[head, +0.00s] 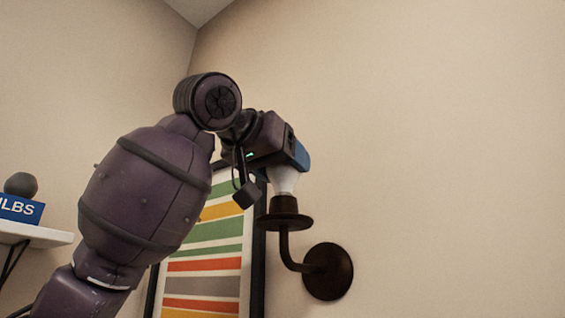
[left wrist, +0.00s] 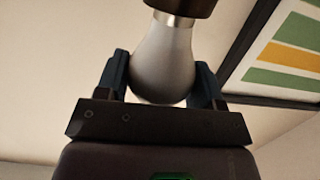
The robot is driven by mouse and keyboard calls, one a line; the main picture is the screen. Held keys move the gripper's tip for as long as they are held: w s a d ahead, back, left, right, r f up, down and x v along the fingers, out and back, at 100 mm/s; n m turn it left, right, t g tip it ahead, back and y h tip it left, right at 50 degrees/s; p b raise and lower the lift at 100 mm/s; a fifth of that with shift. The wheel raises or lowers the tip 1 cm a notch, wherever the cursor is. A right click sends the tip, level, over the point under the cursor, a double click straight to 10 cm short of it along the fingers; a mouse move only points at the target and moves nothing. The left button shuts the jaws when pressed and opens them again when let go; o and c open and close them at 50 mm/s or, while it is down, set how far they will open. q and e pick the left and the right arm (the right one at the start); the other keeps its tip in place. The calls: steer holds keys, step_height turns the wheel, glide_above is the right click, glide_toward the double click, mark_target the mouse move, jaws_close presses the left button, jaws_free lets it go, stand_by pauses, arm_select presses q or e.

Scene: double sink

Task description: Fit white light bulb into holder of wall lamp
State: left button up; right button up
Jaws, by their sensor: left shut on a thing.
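The white light bulb (head: 284,179) is held base down by my left gripper (head: 290,160), directly over the dark brown holder of the wall lamp (head: 328,271). In the left wrist view the bulb (left wrist: 163,65) sits between the two blue fingers of the left gripper (left wrist: 163,82), which is shut on it. The bulb's metal base (left wrist: 174,19) meets the rim of the brown holder (left wrist: 180,6); part of the base seems to be inside, but how deep it sits I cannot tell. My right gripper is not in view.
A framed picture with coloured stripes (head: 205,267) hangs on the wall behind my left arm, close to the lamp. A white shelf (head: 35,233) with a blue box (head: 20,208) is at the far left. The wall to the right is bare.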

arm_select(q)
steer(key=shift+f, duration=0.2)
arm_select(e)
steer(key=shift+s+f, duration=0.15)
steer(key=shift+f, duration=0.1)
arm_select(q)
steer(key=o, duration=0.7)
steer(key=shift+c, duration=0.2)
steer(key=shift+o, duration=0.8)
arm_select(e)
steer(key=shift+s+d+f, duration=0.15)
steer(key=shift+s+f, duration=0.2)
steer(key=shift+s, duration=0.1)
arm_select(q)
steer(key=shift+s+a+r, duration=0.1)
steer(key=shift+s+a, duration=0.25)
steer(key=shift+s, duration=0.1)
steer(key=b+v, duration=0.1)
steer(key=v, duration=0.8)
steer(key=shift+s+a, duration=0.2)
steer(key=shift+s, duration=0.1)
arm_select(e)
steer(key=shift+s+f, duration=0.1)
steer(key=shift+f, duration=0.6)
arm_select(q)
steer(key=shift+r, duration=0.1)
